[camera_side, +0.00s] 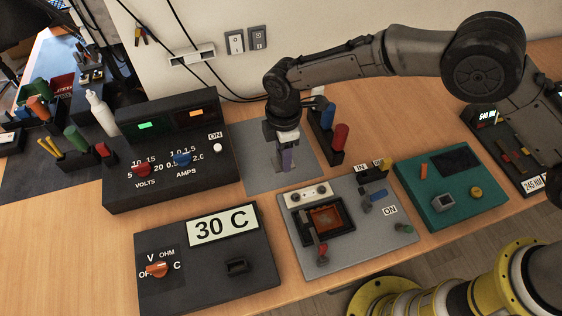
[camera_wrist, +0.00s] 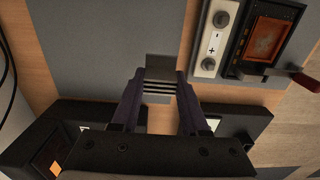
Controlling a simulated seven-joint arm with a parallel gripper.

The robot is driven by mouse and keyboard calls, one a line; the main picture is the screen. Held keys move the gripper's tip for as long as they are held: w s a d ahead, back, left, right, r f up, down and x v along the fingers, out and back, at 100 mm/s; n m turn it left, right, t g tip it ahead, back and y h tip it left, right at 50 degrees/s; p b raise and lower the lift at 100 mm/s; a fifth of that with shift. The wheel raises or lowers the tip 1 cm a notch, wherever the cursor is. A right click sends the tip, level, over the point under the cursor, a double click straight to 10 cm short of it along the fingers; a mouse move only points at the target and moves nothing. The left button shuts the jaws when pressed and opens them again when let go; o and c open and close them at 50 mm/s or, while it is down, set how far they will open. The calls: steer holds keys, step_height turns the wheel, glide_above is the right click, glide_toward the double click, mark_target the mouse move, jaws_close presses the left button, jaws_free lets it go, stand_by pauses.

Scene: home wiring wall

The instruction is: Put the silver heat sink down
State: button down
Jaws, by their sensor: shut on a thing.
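My gripper (camera_side: 285,160) points down over a grey mat (camera_side: 305,152) behind the grey panel. In the wrist view its two dark purple fingers (camera_wrist: 158,80) are closed on the silver heat sink (camera_wrist: 158,92), whose pale and dark fins show between the fingertips. A darker grey square patch (camera_wrist: 160,62) lies just beyond it on the mat. In the side view the fingers mostly hide the heat sink. I cannot tell whether its underside touches the mat.
A black power supply (camera_side: 165,150) stands left of the gripper. Blue and red cylinders in a dark rack (camera_side: 327,130) stand close on its right. The grey panel (camera_side: 375,250) with an orange-brown socket is in front. A black 30 C meter (camera_side: 205,270) and a teal box (camera_side: 450,185) stand farther off.

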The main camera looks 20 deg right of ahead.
mark_target(283, 176)
steer(key=shift+f, duration=2.6)
steer(key=shift+f, duration=0.15)
steer(key=shift+c, duration=2.1)
jaws_free()
step_height(283, 176, up, 12)
steer(key=shift+r, duration=0.15)
steer(key=shift+r, duration=0.1)
